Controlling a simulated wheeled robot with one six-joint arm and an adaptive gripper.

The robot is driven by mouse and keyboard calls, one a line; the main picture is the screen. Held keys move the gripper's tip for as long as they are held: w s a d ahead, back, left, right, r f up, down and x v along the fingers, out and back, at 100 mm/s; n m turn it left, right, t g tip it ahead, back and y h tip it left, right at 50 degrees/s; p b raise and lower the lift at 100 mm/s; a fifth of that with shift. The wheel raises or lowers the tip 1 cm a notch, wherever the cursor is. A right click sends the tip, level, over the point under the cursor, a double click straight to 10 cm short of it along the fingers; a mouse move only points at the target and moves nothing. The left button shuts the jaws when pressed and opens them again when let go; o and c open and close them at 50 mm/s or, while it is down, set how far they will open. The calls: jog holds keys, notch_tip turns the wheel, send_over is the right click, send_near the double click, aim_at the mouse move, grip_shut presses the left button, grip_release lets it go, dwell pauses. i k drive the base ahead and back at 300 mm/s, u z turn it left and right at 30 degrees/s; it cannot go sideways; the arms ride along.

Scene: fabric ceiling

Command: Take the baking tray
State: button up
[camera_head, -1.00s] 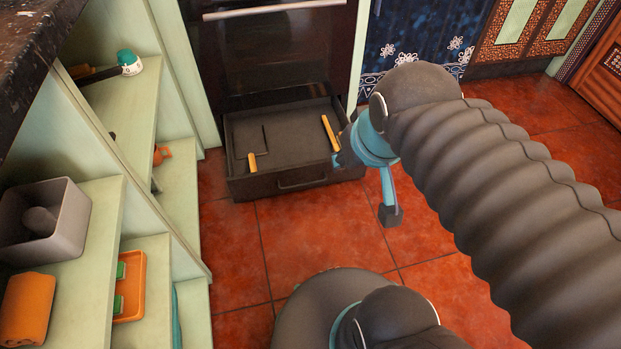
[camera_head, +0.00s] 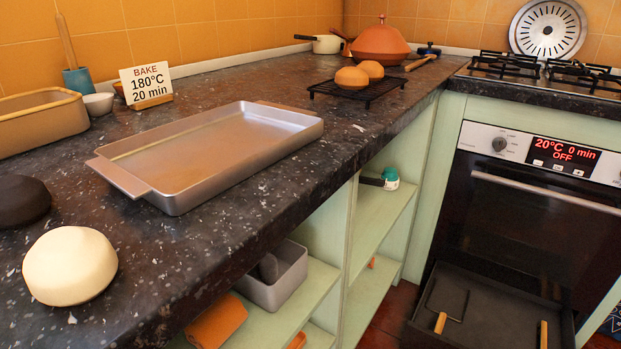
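The baking tray (camera_head: 205,160) is a shallow, rectangular, pinkish-silver metal tray with raised walls. It lies flat and empty on the dark speckled countertop (camera_head: 250,215), close to the front edge. A flat handle sticks out at its near left end, and part of another shows at the far right end. My gripper is not in the current view, so its state is hidden.
A pale dough ball (camera_head: 70,265) and a dark round thing (camera_head: 22,201) sit left of the tray. A sign (camera_head: 147,84) reads "BAKE 180°C 20 min". A cooling rack (camera_head: 357,90) holds two buns. The oven (camera_head: 520,220) reads "20°C 0 min OFF"; the drawer (camera_head: 490,308) below is open.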

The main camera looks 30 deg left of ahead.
aim_at(177, 167)
jog(key=u, duration=0.2)
jog(key=k, duration=0.95)
jog(key=u, duration=0.8)
jog(key=i, duration=0.5)
jog(key=z, duration=0.05)
